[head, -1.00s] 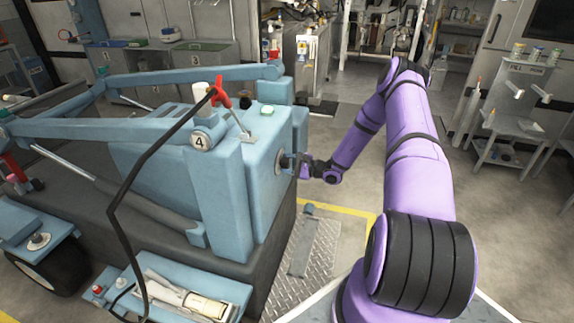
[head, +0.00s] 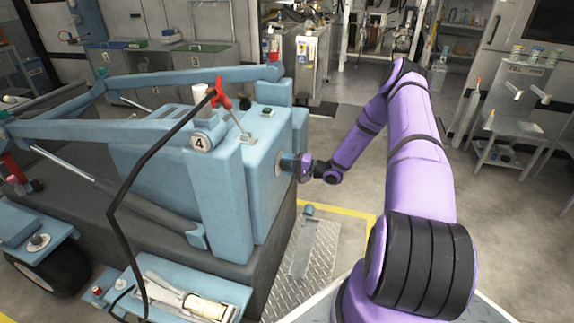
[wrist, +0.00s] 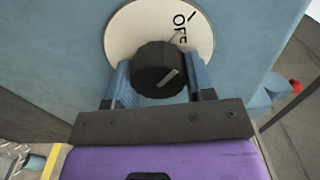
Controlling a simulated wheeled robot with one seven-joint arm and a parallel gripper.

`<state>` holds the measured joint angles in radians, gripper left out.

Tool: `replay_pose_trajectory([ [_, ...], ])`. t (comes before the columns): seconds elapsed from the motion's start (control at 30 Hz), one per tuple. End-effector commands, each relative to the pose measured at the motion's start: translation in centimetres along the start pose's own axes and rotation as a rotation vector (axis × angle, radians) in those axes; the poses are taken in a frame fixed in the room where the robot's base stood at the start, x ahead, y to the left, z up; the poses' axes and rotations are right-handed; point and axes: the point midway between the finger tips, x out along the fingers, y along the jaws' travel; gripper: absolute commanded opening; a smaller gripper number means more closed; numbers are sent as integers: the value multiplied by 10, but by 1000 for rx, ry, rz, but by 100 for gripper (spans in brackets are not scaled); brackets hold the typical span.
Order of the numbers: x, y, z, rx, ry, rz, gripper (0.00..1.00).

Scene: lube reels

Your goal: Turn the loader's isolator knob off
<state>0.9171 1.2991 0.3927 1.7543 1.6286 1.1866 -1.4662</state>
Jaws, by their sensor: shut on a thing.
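The black isolator knob (wrist: 158,68) sits on a round white plate (wrist: 120,34) on the loader's blue side. The word OFF shows on the plate's upper right, above the knob. A pale line on the knob's face slants up and to the right, roughly toward that word. My gripper (wrist: 160,82) is shut on the knob, one blue finger on each side. In the head view my gripper (head: 297,167) meets the right face of the loader's blue body (head: 262,190); the knob is hidden there.
A blue stub with a red tip (wrist: 296,86) sticks out at right in the wrist view. A tread plate (head: 310,250) lies below; floor to the right is open.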

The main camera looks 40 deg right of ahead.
Motion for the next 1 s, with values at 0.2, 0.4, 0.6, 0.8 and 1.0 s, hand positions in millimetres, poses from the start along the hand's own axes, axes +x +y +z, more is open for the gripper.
replay_pose_trajectory([
  [0.2, -1, 1, 0, -35, 2, 2, 26],
  [0.4, -1, 1, 0, -41, 1, 2, 26],
  [0.6, -1, 1, 0, -40, 1, 3, 26],
  [0.8, -1, 1, 0, -40, 1, 2, 75],
  [1.0, -1, 0, 0, -40, 1, 1, 75],
])
